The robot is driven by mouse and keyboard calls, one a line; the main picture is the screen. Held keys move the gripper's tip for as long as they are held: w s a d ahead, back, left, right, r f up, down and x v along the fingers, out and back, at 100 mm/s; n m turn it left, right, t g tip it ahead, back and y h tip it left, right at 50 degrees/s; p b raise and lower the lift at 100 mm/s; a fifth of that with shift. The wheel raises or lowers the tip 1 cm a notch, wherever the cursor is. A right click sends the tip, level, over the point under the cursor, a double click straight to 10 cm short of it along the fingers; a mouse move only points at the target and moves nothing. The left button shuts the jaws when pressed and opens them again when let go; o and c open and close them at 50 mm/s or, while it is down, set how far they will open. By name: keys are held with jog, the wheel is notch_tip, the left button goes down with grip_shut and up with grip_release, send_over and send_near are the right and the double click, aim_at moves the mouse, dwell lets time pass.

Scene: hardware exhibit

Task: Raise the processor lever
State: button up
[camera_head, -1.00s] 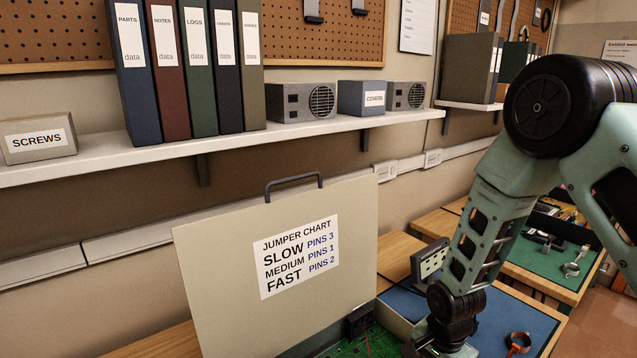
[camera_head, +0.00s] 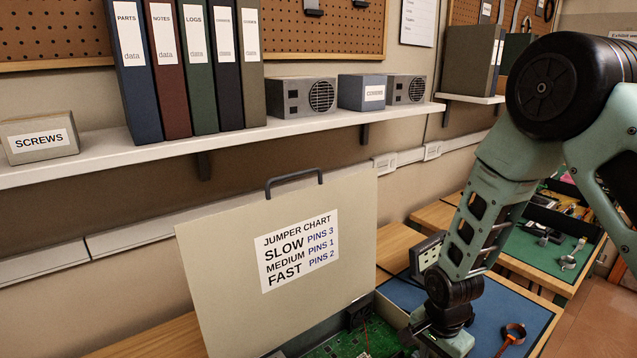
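A green circuit board (camera_head: 347,343) shows at the bottom edge, inside an open case whose raised lid (camera_head: 230,300) carries a jumper chart (camera_head: 298,251). The processor lever cannot be made out in this view. My arm comes in from the right and reaches down beside the board's right side. The end of my arm is cut off by the bottom edge, so my gripper's fingertips are out of view.
A blue mat (camera_head: 495,310) lies on the wooden bench right of the case, with a copper-coloured ring-shaped item (camera_head: 514,333) on it. A dark meter-like box (camera_head: 427,254) stands behind my arm. A shelf (camera_head: 290,127) with binders runs above the lid.

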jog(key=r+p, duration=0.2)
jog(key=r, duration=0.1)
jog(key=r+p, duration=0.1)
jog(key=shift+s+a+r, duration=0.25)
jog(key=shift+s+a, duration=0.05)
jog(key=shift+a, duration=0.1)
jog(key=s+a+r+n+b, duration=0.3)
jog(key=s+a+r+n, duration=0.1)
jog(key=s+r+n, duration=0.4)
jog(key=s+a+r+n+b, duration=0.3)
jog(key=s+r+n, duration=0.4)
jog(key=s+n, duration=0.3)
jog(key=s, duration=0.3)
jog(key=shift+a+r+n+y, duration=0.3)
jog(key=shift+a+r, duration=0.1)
